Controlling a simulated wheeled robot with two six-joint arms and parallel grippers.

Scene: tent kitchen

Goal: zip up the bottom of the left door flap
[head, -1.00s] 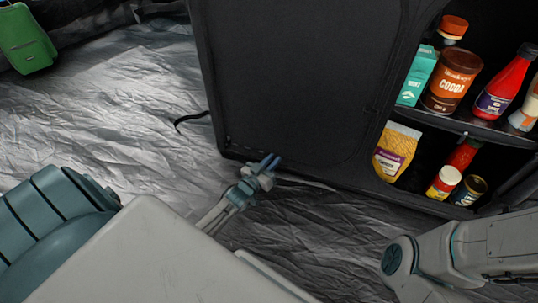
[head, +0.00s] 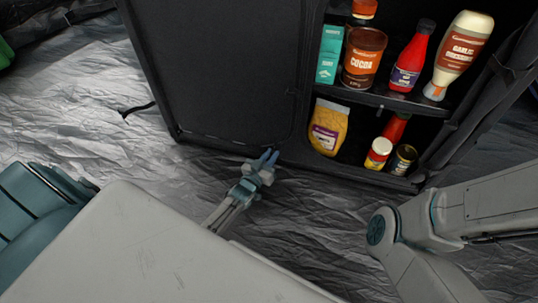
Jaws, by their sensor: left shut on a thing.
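The left door flap (head: 225,65) is a dark panel on the front of a black fabric cupboard and hangs closed over its left part. A seam runs along its bottom edge. My left gripper (head: 268,158) is at the right part of that bottom edge, its blue fingertips shut at the edge. What it grips, at the zip line, is too small to make out and hidden by the fingers. My right arm comes in from the right, but its gripper is not in view.
The cupboard's right side is open, with a cocoa jar (head: 364,55), a red bottle (head: 409,62), a garlic dressing bottle (head: 461,48) and a yellow bag (head: 327,128) on its shelves. A dark strap (head: 138,109) sticks out at left.

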